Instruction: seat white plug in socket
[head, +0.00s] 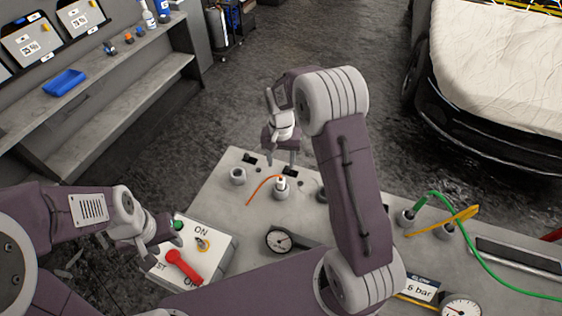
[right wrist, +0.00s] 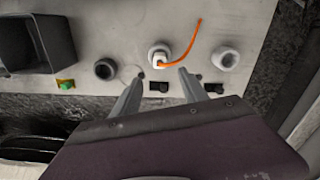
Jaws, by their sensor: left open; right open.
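The white plug (head: 282,182) with an orange cable stands upright at a round light socket (head: 282,192) on the bench panel. In the right wrist view the plug (right wrist: 159,56) sits within the socket's ring; how deep it is in I cannot tell. My right gripper (head: 281,156) is open and empty, pointing down just behind the plug. In the right wrist view its fingertips (right wrist: 161,75) are apart, one to each side of the plug's near edge, not touching it. My left gripper (head: 164,244) is open at the switch box, away from the plug.
An empty light socket (head: 238,176) stands left of the plug; a dark one (right wrist: 105,68) is on its other side. The switch box (head: 218,246) has a red lever (head: 184,266). A gauge (head: 281,240) lies in front. Green and yellow cables (head: 442,226) are plugged in at the right.

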